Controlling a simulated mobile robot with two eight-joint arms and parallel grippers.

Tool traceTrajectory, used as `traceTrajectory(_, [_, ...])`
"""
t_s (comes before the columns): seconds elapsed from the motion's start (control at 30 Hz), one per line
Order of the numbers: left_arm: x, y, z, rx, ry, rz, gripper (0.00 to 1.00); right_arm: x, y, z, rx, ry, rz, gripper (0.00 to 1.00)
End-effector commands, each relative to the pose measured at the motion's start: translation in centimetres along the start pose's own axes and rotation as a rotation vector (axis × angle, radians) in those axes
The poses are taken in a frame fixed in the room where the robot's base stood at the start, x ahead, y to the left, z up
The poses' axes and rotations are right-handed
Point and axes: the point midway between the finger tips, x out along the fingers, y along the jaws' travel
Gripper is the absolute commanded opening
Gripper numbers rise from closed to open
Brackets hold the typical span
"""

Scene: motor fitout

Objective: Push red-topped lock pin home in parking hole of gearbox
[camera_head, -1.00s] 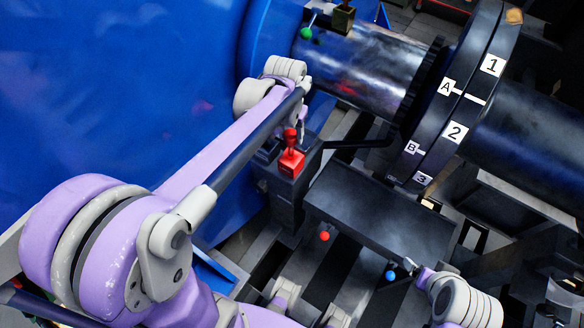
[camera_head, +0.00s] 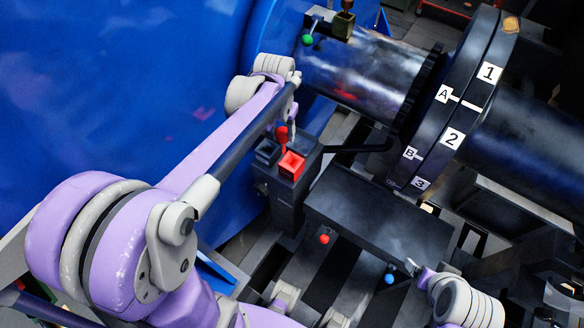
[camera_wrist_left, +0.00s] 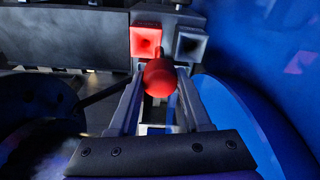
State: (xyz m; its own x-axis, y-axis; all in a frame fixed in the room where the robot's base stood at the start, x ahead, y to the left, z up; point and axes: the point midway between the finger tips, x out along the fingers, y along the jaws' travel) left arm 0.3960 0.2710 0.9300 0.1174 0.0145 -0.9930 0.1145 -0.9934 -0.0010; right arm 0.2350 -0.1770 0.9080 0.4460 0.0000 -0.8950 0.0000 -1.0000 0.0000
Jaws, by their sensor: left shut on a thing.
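The red-topped lock pin (camera_head: 282,134) is at my left gripper (camera_head: 290,124), above the dark gearbox block. Its round red knob (camera_wrist_left: 160,77) sits between the two fingers of my left gripper (camera_wrist_left: 160,88) in the left wrist view. The block carries a red-rimmed square socket (camera_head: 292,165) and a dark grey square socket (camera_head: 267,152) side by side; both sockets also show beyond the knob in the wrist view, red (camera_wrist_left: 146,42) and grey (camera_wrist_left: 190,44). The pin's lower end is hard to make out. My right gripper (camera_head: 412,268) is small at lower right; its jaws are unclear.
The shaft (camera_head: 370,75) and a large flange (camera_head: 470,110) with number and letter labels stand behind and right of the block. A green ball knob (camera_head: 307,40) is above, red (camera_head: 324,239) and blue (camera_head: 390,279) ones below. A blue housing (camera_head: 130,90) fills the left.

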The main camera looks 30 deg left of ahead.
Motion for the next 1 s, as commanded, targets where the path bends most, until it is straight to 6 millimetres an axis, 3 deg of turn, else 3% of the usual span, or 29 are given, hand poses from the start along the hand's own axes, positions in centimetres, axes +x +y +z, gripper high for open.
traceTrajectory(0.03, [-1.7,-1.5,-0.6,-0.007,0.004,-0.001,0.00,-1.3,0.0,-1.2,0.000,0.009,0.000,0.87])
traceTrajectory(0.1, [-2.9,-3.3,-1.0,-0.006,0.005,-0.001,0.00,-2.2,0.0,-2.1,0.000,0.016,0.000,0.87])
traceTrajectory(0.3, [-4.6,-6.1,-1.3,0.003,0.007,0.003,0.00,-3.5,0.0,-3.4,0.000,0.028,0.000,0.87])
traceTrajectory(0.77, [-4.2,-6.4,-1.2,0.008,0.005,0.003,0.00,-3.2,0.0,-3.1,0.000,0.025,0.000,0.87])
traceTrajectory(1.0, [-2.9,-6.4,-0.9,0.008,0.003,0.003,0.00,-2.4,0.0,-2.2,0.000,0.017,0.000,0.87])
